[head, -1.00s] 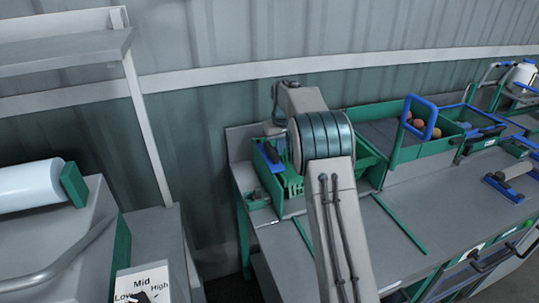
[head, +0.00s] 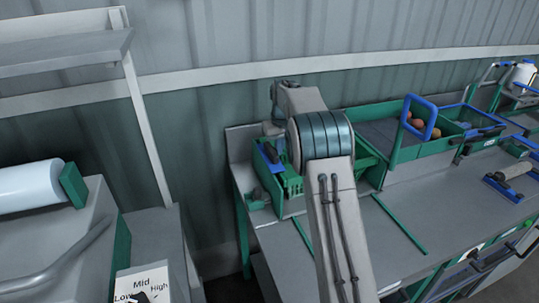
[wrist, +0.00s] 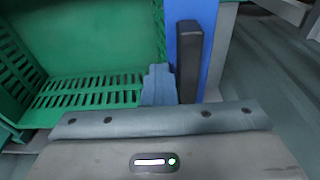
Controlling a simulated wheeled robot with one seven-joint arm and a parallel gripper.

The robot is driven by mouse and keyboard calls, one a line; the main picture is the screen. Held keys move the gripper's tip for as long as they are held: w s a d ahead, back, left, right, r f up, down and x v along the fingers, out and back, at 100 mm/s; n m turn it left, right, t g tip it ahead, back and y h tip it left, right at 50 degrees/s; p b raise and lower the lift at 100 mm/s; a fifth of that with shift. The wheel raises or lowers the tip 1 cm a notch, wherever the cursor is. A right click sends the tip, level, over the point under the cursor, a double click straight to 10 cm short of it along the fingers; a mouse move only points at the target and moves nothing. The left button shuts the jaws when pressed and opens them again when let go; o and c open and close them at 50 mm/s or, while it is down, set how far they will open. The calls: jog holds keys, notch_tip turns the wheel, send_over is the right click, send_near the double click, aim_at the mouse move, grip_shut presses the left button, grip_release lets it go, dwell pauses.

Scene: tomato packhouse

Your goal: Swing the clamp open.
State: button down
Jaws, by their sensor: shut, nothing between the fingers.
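A blue upright part with a dark grey bar on it, which looks like the clamp (wrist: 188,48), stands at the side of a green slotted crate in the wrist view. It also shows in the head view (head: 269,155) at the crate's left end. My gripper (wrist: 159,72) is shut and empty, its blue-grey fingers just left of the dark bar and close to it; I cannot tell whether they touch. In the head view my arm hides part of the crate, and the fingers cannot be made out.
The green crate (wrist: 90,92) has slotted walls and stands on a grey bench (head: 335,235). A green tray with a blue handle (head: 421,115) and round red-brown items stands to the right. A white roller (head: 30,184) and a Low-Mid-High dial plate (head: 148,284) are at left.

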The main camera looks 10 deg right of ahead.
jog(key=shift+s+a+f, duration=0.15)
jog(key=shift+f, duration=0.05)
jog(key=shift+s+a+r+p, duration=0.1)
jog(key=shift+a+r+p, duration=0.1)
jog(key=shift+a+r, duration=0.3)
jog(key=shift+s+a+r+p, duration=0.15)
jog(key=shift+a+r, duration=0.1)
jog(key=shift+a, duration=0.3)
jog(key=shift+s+a+r, duration=0.1)
jog(key=shift+s+a, duration=0.05)
jog(key=shift+a, duration=0.55)
jog(key=shift+a+r, duration=0.1)
jog(key=r+p, duration=0.2)
jog(key=shift+a+r+p, duration=0.15)
jog(key=shift+a+p, duration=0.1)
jog(key=shift+p, duration=0.15)
jog(key=shift+w+d+r+p, duration=0.2)
jog(key=shift+d+r+p, duration=0.2)
jog(key=shift+r+p, duration=0.15)
jog(key=shift+d+r, duration=0.15)
jog(key=shift+d, duration=0.25)
jog(key=shift+w+d, duration=0.1)
